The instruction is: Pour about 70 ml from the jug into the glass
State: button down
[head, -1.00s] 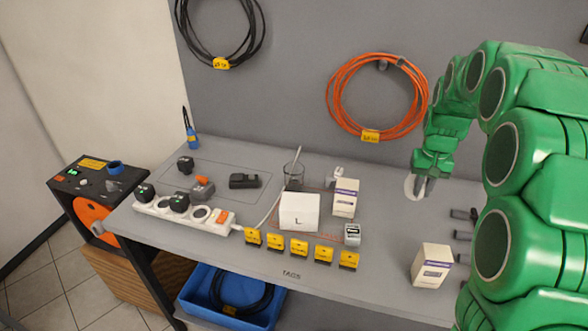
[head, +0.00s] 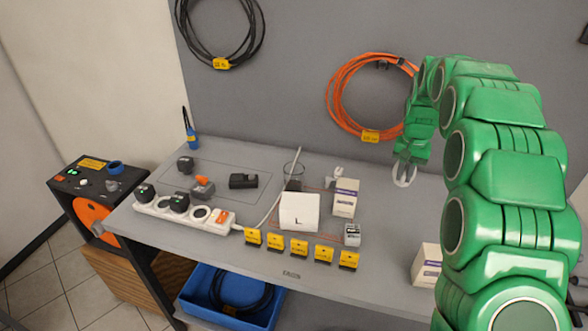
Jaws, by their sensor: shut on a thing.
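My gripper (head: 404,168) is shut on a pale, ring-shaped thing (head: 404,182), held above the right part of the bench. The ring's far part is hidden by the fingers, and I cannot tell what it is. A clear, dark-tinted glass-like container (head: 293,178) stands at the back middle of the bench, left of my gripper, with a thin pale stick rising from it. The white box marked L hides its lower front. I cannot make out any jug.
A power strip (head: 184,212) lies at left. A third box (head: 426,265) stands front right, partly behind my arm.

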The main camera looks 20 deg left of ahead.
jog(key=a+r+m, duration=0.2)
jog(key=a+m, duration=0.1)
jog(key=a, duration=1.6)
jog(key=a+r+m, duration=0.2)
jog(key=a+m, duration=0.1)
jog(key=a, duration=1.6)
jog(key=s+a+f+m, duration=0.2)
jog(key=s+a, duration=0.2)
jog(key=a, duration=0.2)
jog(key=s+a+f+m, duration=0.2)
jog(key=s+a+m, duration=0.1)
jog(key=s+a, duration=0.2)
jog(key=shift+a, duration=0.85)
jog(key=shift+d, duration=0.1)
jog(key=w+d+r+g+y, duration=0.2)
jog(key=w+d+g+y, duration=0.2)
jog(key=d+y, duration=0.4)
jog(key=shift+r+y+p, duration=0.25)
jog(key=shift+y+p, duration=0.05)
jog(key=shift+y, duration=0.1)
jog(key=shift+r+g, duration=0.15)
jog(key=shift+g, duration=0.15)
